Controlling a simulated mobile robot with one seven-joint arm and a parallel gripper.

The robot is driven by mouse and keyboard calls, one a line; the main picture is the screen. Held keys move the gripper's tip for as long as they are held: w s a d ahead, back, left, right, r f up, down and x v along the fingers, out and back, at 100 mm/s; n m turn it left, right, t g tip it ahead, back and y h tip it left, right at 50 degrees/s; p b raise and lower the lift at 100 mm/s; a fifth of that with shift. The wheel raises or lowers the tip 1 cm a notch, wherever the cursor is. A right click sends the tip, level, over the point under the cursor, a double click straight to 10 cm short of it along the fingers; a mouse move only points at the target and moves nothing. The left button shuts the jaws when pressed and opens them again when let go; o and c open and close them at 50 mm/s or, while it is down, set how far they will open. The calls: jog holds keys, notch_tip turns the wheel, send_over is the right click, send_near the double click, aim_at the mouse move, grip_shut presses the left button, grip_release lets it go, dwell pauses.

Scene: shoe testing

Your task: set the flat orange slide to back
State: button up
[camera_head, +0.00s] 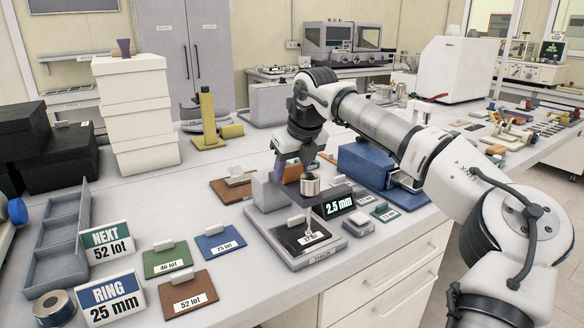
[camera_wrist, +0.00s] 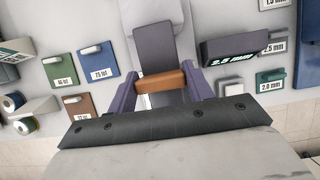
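The flat orange slide (camera_wrist: 163,82) is a short orange-brown block lying crosswise at the near end of a dark rail or plate (camera_wrist: 154,45) in the wrist view. My gripper (camera_wrist: 163,76) has two purple fingers, one at each end of the block, and both tips appear to touch it. In the head view the orange block (camera_head: 293,173) shows small beside the purple fingers of my gripper (camera_head: 284,168), above the grey test device (camera_head: 268,191). The arm partly hides it. I cannot tell the slide's exact position along its track.
A silver cylinder (camera_head: 310,185) and a "2.5 mm" sign (camera_head: 340,205) stand close to the right. A blue box (camera_head: 366,165) stands behind. Coloured lot plates (camera_head: 168,261) lie to the left, with bare table between them.

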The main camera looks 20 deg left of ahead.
jog(key=c, duration=0.7)
jog(key=shift+w+a+r+p, duration=0.2)
jog(key=shift+a+r+p, duration=0.1)
jog(key=shift+p, duration=0.15)
jog(key=shift+w+a+p, duration=0.75)
jog(key=shift+w+a, duration=0.05)
jog(key=shift+a, duration=0.1)
jog(key=w+a+p, duration=0.4)
jog(key=a, duration=0.1)
jog(key=w+a+p, duration=0.1)
jog(key=a+p, duration=0.1)
jog(key=shift+w+a+f, duration=0.3)
jog(key=shift+w+f, duration=0.05)
jog(key=shift+w, duration=0.05)
jog(key=shift+s+d, duration=0.1)
jog(key=o, duration=1.4)
jog(key=shift+r, duration=0.1)
